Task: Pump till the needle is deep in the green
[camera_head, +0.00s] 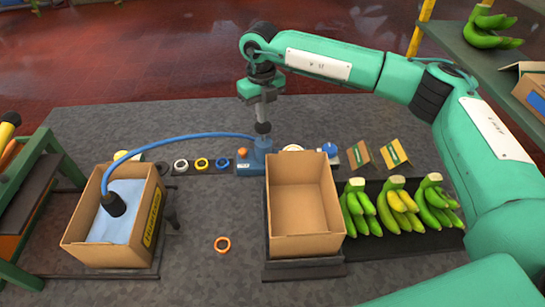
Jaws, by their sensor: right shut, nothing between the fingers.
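A pump with a blue base (250,168) stands at the back of the grey table, behind the empty box. My right gripper (263,126) is shut and empty, pointing down right above the pump. I cannot tell whether it touches the pump. A white round face (292,148), possibly the gauge, shows partly behind the empty box's rim; its needle and green zone cannot be read. A blue hose (180,137) arches from the pump to a black nozzle (114,204) in the left carton (82,254). My left gripper is not in view.
An empty cardboard box (305,245) stands front centre. Banana bunches (400,207) lie on a dark strip to its right. A green rack (50,160) is at left.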

